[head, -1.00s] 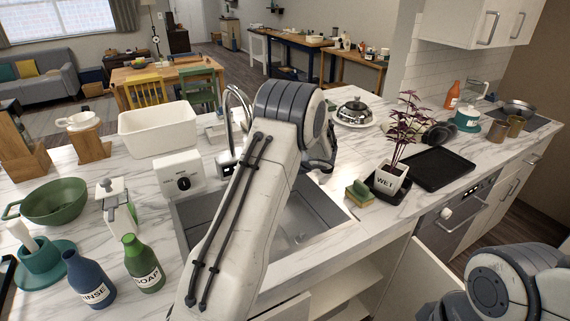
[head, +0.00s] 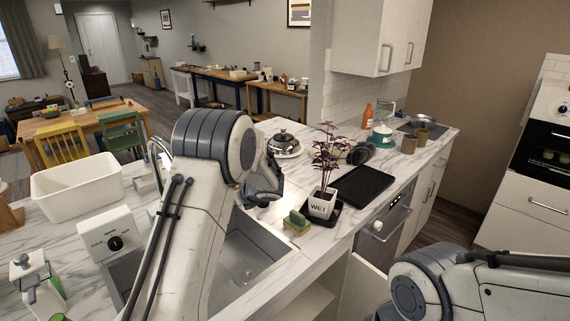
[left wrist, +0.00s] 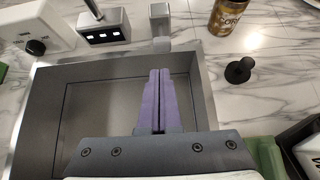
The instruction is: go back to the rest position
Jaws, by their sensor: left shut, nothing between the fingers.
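My left gripper (left wrist: 159,78) shows in the left wrist view with its two purple fingers pressed together and nothing between them. It is over the grey sink basin (left wrist: 95,108). In the head view my left arm crosses in front of the sink (head: 252,252), and its wrist end bends down on the far side, hiding the fingers. My right arm shows at the bottom right of the head view, beyond the counter's front edge, but its gripper is out of frame.
A potted purple plant (head: 320,203), a green sponge (head: 297,223) and a black tray (head: 363,185) stand right of the sink. A white tub (head: 75,187) and a white dial box (head: 112,243) stand left. A can (left wrist: 231,16) stands behind the basin.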

